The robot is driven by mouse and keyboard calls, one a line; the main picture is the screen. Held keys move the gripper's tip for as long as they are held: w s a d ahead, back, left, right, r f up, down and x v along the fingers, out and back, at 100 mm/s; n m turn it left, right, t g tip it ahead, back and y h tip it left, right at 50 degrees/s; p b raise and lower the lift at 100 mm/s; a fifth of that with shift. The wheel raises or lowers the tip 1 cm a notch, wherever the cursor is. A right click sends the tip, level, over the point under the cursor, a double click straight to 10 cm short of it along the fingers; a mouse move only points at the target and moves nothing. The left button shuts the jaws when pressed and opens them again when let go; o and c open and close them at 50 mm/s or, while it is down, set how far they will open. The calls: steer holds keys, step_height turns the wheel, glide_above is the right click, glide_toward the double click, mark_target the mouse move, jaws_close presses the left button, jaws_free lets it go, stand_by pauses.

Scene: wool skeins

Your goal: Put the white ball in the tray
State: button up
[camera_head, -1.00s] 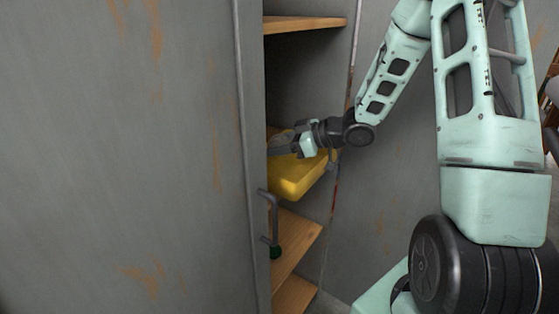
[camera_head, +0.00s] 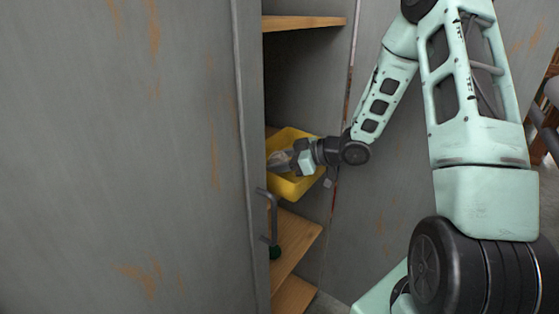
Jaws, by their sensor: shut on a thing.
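The yellow tray (camera_head: 300,187) is in the cabinet, at the height of a middle shelf, and its open inside partly shows. My gripper (camera_head: 279,163) reaches in from the right, with its fingers over the tray's inside. It is shut on a small pale thing (camera_head: 284,157), which looks like the white ball but is mostly hidden by the fingers. I cannot tell whether it touches the tray. The tray's left end is hidden behind the cabinet door's edge.
A grey rusty cabinet door (camera_head: 120,160) fills the left, with a dark handle (camera_head: 272,215) at its edge. Wooden shelves lie above (camera_head: 303,23) and below (camera_head: 293,245) the tray. The grey cabinet side (camera_head: 385,215) stands to the right, beneath my arm.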

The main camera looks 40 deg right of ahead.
steer(key=o, duration=1)
steer(key=shift+f, duration=0.1)
steer(key=shift+c, duration=0.2)
steer(key=shift+r, duration=0.3)
steer(key=v, duration=1.2)
steer(key=shift+r, duration=0.4)
